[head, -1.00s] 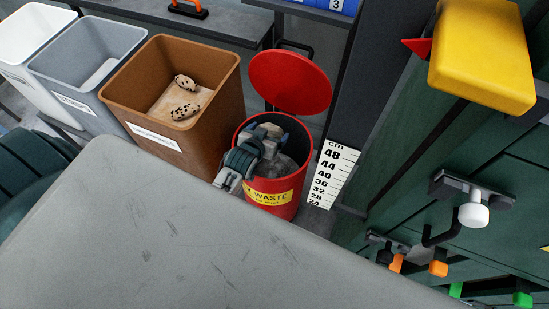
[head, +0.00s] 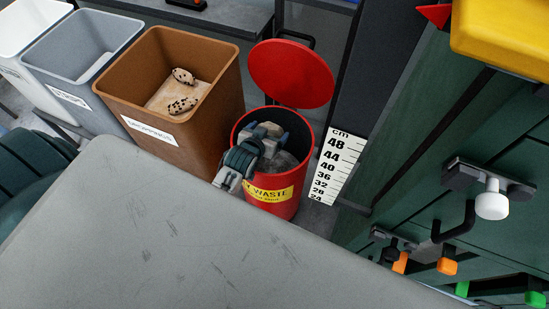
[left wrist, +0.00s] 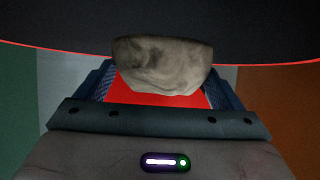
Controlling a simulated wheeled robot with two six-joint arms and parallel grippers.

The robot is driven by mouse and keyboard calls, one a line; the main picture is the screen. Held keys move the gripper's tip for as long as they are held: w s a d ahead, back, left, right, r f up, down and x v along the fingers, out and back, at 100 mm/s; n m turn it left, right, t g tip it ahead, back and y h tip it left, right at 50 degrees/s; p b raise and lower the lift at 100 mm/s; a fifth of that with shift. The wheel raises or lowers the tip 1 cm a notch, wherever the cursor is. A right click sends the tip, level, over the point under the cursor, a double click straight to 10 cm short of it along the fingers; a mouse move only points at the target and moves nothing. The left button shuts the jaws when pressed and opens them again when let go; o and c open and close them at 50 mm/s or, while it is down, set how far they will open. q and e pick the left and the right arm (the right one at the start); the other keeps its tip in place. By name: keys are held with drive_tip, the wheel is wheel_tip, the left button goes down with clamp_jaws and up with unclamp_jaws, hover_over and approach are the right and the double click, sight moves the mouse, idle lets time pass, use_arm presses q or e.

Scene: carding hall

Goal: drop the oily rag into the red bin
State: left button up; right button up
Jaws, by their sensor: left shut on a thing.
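The red bin (head: 280,210) stands on the floor beyond the grey surface, with a yellow waste label on its front. Its round red lid (head: 290,75) is tipped up at the back, so the mouth is open. My left gripper (head: 268,132) is at the bin's mouth, its arm coming over the near left rim. It is shut on the oily rag, a crumpled grey-beige piece that shows clearly between the blue fingers in the left wrist view (left wrist: 163,62). Greyish contents show inside the bin below the gripper. My right gripper is not in view.
A brown bin (head: 205,150) with two speckled pieces stands left of the red bin, then a grey bin (head: 110,108) and a white one. A height scale (head: 335,170) stands close on the right, beside dark green machinery with knobs. A grey surface (head: 170,230) fills the foreground.

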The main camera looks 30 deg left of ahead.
use_arm(q)
drive_tip(key=o, duration=0.8)
drive_tip(key=shift+c, duration=0.2)
drive_tip(key=v, duration=1)
drive_tip(key=shift+s+r, duration=0.2)
drive_tip(key=shift+s, duration=0.2)
